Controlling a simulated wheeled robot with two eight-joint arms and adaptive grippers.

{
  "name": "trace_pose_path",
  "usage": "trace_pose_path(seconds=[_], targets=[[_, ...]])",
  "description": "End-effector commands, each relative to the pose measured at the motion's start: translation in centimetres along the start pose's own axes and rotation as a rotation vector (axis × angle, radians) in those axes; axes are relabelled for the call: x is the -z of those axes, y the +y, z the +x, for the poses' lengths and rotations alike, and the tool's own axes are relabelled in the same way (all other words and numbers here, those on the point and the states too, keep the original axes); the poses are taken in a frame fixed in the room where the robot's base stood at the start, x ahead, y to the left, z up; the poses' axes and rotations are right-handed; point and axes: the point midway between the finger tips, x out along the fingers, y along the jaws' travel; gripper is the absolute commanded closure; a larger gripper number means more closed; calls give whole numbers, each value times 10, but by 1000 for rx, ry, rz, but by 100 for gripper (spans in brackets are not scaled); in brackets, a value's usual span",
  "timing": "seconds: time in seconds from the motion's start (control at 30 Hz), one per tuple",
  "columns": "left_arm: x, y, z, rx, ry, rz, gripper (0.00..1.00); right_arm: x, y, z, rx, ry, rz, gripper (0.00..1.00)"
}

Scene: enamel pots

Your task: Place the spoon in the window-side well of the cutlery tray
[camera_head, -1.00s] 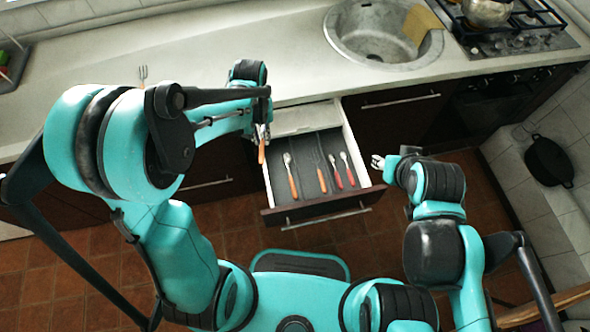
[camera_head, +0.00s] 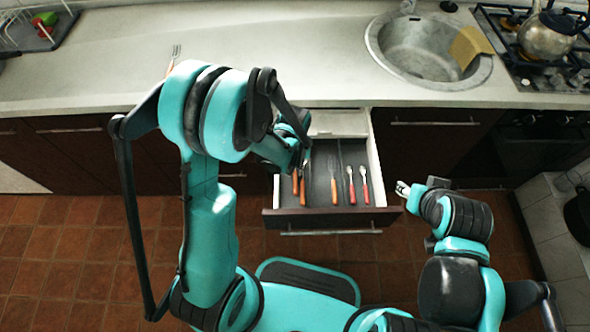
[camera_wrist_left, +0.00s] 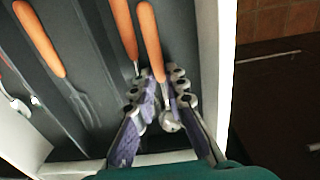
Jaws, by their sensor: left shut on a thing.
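My left gripper (camera_wrist_left: 162,75) is shut on an orange-handled spoon (camera_wrist_left: 150,38), whose metal bowl shows between the fingers in the left wrist view. In the head view, my left gripper (camera_head: 303,160) is over the left part of the open drawer, and the spoon's handle (camera_head: 295,183) points toward me. The cutlery tray (camera_head: 320,160) fills the drawer with long dark wells. Another orange-handled piece (camera_head: 303,190) lies close beside the held spoon. I cannot tell whether the held spoon touches the tray floor. My right gripper (camera_head: 402,188) is right of the drawer; its opening is unclear.
An orange-handled fork (camera_head: 333,190) and two red-handled pieces (camera_head: 358,188) lie farther right in the drawer. The drawer's white side wall (camera_wrist_left: 212,60) is close to my left gripper. A fork (camera_head: 174,55) lies on the counter (camera_head: 110,70); a sink (camera_head: 430,50) is behind right.

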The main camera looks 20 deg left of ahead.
Motion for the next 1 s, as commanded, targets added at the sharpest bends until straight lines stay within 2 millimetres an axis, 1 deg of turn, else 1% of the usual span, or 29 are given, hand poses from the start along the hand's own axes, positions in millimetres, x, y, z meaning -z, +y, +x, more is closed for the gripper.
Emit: trace_pose_path(seconds=[0.1,0.23,0.27,0.3,0.33,0.63,0.73,0.87,1.0], targets=[[0,0,-2,0,0,0,100,1,0,-1,0,0,0,60],[0,0,2,0,0,0,100,-2,0,2,0,0,0,60],[0,0,3,0,0,0,84,-2,0,2,0,0,0,60],[0,0,2,0,0,0,74,-1,0,2,0,0,0,60],[0,0,2,0,0,0,66,-1,0,2,0,0,0,60],[0,0,1,0,0,0,66,-1,0,1,0,0,0,60],[0,0,-4,0,0,1,66,2,0,-2,0,0,0,60],[0,0,-24,0,0,1,66,8,0,-10,0,0,0,60],[0,0,-58,0,0,1,66,16,0,-22,0,0,0,60]])
